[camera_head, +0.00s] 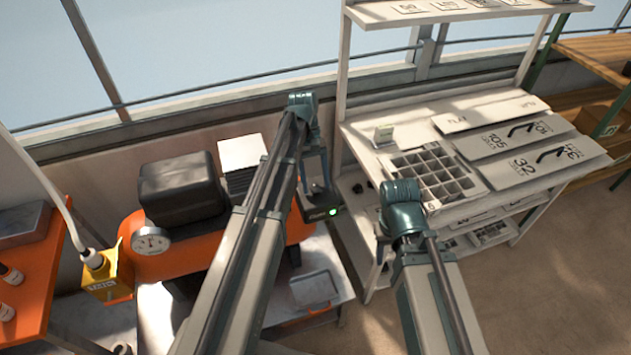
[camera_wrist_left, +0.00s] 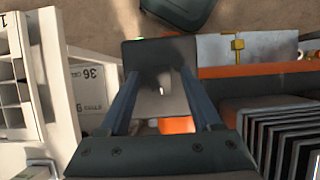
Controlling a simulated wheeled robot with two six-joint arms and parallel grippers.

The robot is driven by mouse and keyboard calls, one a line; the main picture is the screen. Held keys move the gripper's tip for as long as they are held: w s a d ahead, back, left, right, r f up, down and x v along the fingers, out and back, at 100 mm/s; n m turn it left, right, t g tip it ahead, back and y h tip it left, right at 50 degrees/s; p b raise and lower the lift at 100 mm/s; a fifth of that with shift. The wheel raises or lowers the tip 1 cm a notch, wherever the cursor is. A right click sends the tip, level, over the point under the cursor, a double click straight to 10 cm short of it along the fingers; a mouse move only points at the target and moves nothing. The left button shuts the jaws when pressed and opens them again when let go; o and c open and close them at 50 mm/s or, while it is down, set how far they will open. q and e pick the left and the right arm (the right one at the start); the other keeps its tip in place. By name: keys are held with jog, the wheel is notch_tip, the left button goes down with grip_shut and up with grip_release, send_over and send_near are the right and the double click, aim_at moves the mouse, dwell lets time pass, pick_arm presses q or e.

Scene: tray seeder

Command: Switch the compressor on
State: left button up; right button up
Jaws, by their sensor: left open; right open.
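The compressor has an orange tank (camera_head: 185,252), a black motor housing (camera_head: 182,190) and a round gauge (camera_head: 151,240). Its dark switch box (camera_head: 318,214) is at the tank's right end, with a small lamp lit green. My left gripper (camera_head: 315,180) points down just above this box, open and with nothing held. In the left wrist view the grey box top (camera_wrist_left: 158,52) lies beyond and between the open fingers (camera_wrist_left: 160,85), with a small pale mark on it. Whether the fingers touch it I cannot tell. My right gripper (camera_head: 381,250) is open, partly hidden by its wrist, beside the bench.
A white bench (camera_head: 357,137) with a compartment tray (camera_head: 440,172) and numbered plates (camera_head: 515,140) stands at right. A yellow unit (camera_head: 105,280) with a hose and an orange table (camera_head: 50,262) are at left. A window wall closes the back. Floor is open at lower right.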

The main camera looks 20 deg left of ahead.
pick_arm(q)
jog(key=p+v, duration=1.2)
jog(key=v, duration=0.1)
jog(key=shift+r, duration=0.2)
jog(key=s+d+f+m+t+y+b, duration=0.1)
jog(key=s+d+m, duration=0.4)
jog(key=s, duration=0.5)
jog(key=s+d+f+m+t+y+b, duration=0.2)
jog(key=s+d+f+m+t+y, duration=0.1)
jog(key=s+d, duration=0.6)
jog(key=s+f+m, duration=0.1)
jog(key=s+m, duration=0.1)
jog(key=shift+s+d+m, duration=0.25)
jog(key=shift+s+m, duration=0.05)
